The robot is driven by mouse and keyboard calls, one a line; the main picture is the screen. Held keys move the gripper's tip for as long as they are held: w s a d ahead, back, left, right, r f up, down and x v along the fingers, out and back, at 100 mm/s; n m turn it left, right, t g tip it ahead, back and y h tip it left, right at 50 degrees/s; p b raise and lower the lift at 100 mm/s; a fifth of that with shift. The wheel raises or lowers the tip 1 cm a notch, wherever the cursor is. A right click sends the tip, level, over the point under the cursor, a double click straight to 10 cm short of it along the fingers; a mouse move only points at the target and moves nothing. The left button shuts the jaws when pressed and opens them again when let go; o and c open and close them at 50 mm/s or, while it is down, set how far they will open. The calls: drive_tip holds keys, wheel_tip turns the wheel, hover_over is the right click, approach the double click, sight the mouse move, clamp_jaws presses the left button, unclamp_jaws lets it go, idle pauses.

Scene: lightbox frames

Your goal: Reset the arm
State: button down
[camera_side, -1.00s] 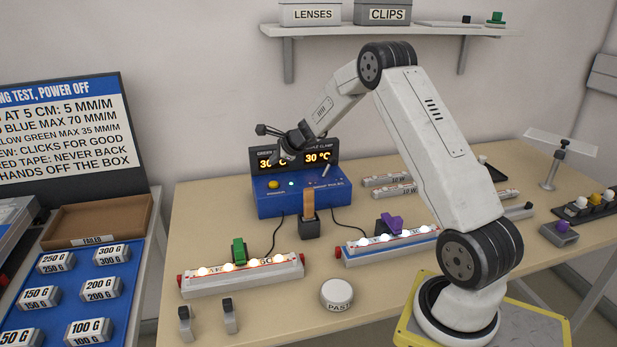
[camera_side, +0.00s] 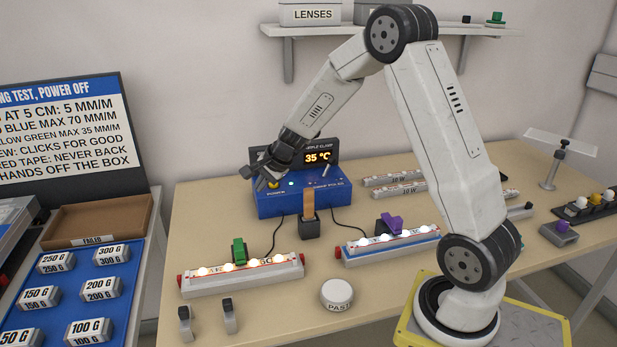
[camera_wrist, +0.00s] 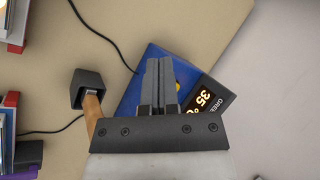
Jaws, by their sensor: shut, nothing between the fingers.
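My gripper (camera_side: 268,178) is in front of the left part of the blue power box (camera_side: 288,206) in the side view, hiding part of its display and top. In the wrist view the two grey fingers (camera_wrist: 157,70) lie side by side, shut and empty, over the blue box (camera_wrist: 137,98). The box's right display (camera_side: 318,157) reads 35 °C. My arm is bent at a high elbow, with the forearm sloping down to the left. I cannot tell whether the fingers touch the box.
Two lit strips, with a green clamp (camera_side: 239,251) and a purple clamp (camera_side: 391,224), lie in front. A round PASS button (camera_side: 337,295) sits nearer. A shelf (camera_side: 400,29) is behind my elbow.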

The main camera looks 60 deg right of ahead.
drive_tip(key=s+a+n+g, duration=0.2)
drive_tip(key=s+a+n, duration=0.5)
drive_tip(key=s+n, duration=0.2)
drive_tip(key=s+a+n+g+h, duration=0.1)
drive_tip(key=s+a+n, duration=0.6)
drive_tip(key=s, duration=0.5)
drive_tip(key=shift+s+a+f+n+g, duration=0.2)
drive_tip(key=shift+a+f+n+g, duration=0.15)
drive_tip(key=shift+n, duration=0.65)
